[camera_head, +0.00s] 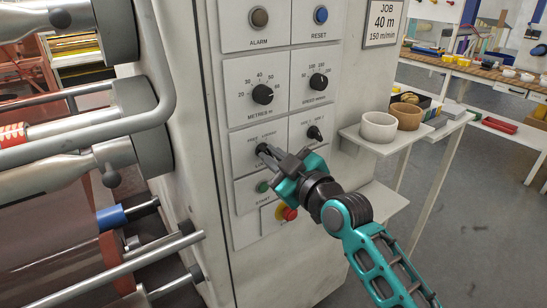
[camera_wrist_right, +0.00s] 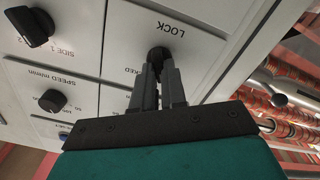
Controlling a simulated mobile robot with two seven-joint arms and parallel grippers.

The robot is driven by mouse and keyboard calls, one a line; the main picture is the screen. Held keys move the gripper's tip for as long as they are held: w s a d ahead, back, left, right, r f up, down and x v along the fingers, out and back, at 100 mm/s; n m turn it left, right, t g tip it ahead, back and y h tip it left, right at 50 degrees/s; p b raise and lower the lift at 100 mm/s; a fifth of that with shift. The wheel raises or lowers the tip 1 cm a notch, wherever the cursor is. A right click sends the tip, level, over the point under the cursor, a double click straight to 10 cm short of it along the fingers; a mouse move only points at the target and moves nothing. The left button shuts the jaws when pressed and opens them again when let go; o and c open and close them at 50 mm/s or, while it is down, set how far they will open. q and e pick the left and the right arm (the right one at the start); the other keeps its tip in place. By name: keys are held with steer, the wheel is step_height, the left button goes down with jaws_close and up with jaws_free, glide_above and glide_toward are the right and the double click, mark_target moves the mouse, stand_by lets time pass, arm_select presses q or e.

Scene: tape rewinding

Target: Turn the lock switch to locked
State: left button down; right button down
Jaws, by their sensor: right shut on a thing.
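The lock switch (camera_head: 262,148) is a small black knob on the white control panel, under a label that reads FREE and LOCKED in part. My right gripper (camera_head: 268,154) reaches it from the lower right and is shut on it. In the right wrist view the lock switch (camera_wrist_right: 159,53) shows as a dark round knob beside the LOCK label, with the fingertips (camera_wrist_right: 158,68) closed around it. The fingers hide much of the knob, so I cannot tell which way its pointer faces. My left gripper is not in view.
The side switch (camera_head: 314,132) is close on the right. The metres dial (camera_head: 262,94) and speed dial (camera_head: 318,82) are above. The green start button (camera_head: 262,186) and red stop button (camera_head: 289,213) are below, near my gripper. Metal rollers (camera_head: 60,180) stand left; a shelf with cups (camera_head: 378,127) stands right.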

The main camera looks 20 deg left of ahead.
stand_by(0.4)
steer(key=m, duration=0.2)
steer(key=shift+m+p, duration=0.4)
steer(key=m, duration=0.3)
steer(key=shift+d+m+p, duration=0.1)
steer(key=shift+m+p, duration=0.2)
steer(key=shift+p, duration=0.05)
steer(key=m+p, duration=0.1)
steer(key=m, duration=0.4)
steer(key=shift+w, duration=0.15)
steer(key=shift+m, duration=0.4)
steer(key=c, duration=1.2)
jaws_free()
steer(key=v, duration=1.3)
